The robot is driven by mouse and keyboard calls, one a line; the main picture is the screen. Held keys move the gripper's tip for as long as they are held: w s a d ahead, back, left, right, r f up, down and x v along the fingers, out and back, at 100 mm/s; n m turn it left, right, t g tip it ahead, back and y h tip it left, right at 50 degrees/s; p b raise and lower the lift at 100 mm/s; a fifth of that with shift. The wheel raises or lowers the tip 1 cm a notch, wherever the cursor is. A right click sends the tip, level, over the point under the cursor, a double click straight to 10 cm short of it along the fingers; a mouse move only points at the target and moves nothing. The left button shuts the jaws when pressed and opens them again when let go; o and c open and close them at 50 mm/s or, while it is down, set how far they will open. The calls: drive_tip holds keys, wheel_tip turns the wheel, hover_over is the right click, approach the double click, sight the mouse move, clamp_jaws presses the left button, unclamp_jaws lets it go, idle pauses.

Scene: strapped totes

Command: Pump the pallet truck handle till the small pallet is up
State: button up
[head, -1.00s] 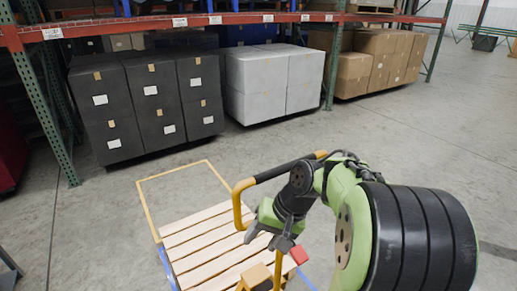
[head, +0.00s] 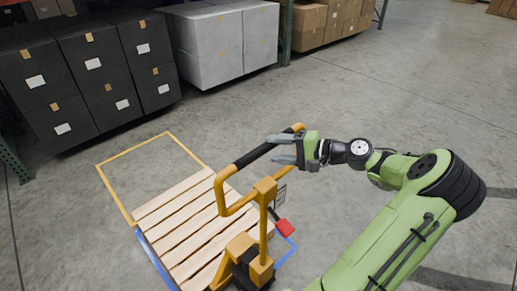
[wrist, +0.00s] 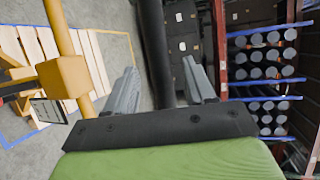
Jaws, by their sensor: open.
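The pallet truck handle (head: 252,154) is a yellow loop with a black grip bar across its top, on a yellow upright above the pump body (head: 242,256). My gripper (head: 277,149) is open at the right part of the black grip bar. In the wrist view the black bar (wrist: 154,50) runs between the two grey fingers of my gripper (wrist: 160,85); whether they touch it I cannot tell. The small wooden pallet (head: 190,235) lies low behind the pump, between blue floor lines. I cannot tell any gap under it.
A red pedal-like part (head: 285,228) sticks out at the truck's right side. A yellow floor outline (head: 118,192) lies behind the pallet. Black totes (head: 92,75), white totes (head: 222,45) and brown boxes (head: 318,30) stand at the back. The floor on the right is clear.

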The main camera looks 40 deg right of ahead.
sight(259, 148)
drive_tip(key=x, duration=0.6)
drive_tip(key=shift+a, duration=0.1)
clamp_jaws()
